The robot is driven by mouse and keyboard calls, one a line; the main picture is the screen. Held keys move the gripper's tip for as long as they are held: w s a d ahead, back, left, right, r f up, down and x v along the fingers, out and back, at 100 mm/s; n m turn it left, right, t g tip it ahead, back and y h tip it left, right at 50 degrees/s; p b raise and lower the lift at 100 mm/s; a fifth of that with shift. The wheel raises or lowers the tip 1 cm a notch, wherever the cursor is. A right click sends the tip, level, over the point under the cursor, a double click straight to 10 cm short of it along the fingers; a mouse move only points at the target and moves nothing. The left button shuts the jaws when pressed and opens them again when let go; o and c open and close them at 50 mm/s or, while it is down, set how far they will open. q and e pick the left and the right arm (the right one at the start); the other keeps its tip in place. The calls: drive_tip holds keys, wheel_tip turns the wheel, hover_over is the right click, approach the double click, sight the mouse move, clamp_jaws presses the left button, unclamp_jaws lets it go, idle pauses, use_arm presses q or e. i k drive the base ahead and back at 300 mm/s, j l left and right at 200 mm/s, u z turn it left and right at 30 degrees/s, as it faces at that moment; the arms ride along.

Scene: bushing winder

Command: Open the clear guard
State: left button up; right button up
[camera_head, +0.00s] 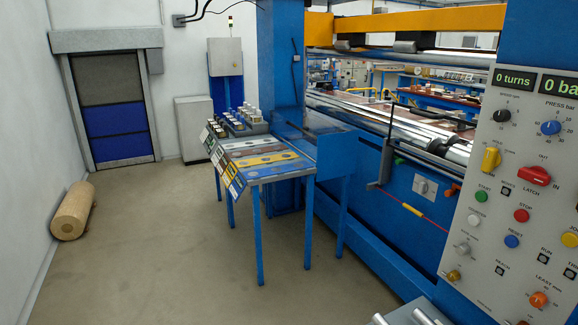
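The clear guard is hard to make out. A see-through area (405,75) lies between the blue column and the control panel, under an orange beam, and shelves and rollers show through it. I cannot tell where a clear sheet begins or ends, or whether it is open or shut. A dark upright bar with a bent foot (386,150) stands at the machine's front, below this area; I cannot tell if it belongs to the guard.
A control panel (515,200) with knobs and buttons fills the right. A blue table (268,175) with coloured plates stands beside the blue column (281,60). Grey metal parts (412,314) show at the bottom edge. A tan roll (73,211) lies at left. The middle floor is clear.

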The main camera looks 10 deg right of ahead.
sight(417, 111)
drive_tip(key=i+z, duration=0.5)
drive_tip(key=i+j+z, duration=0.25)
drive_tip(key=z, duration=0.25)
drive_tip(key=i+j+z, duration=0.5)
drive_tip(key=z, duration=0.7)
drive_tip(key=i+j, duration=0.05)
drive_tip(key=j, duration=0.05)
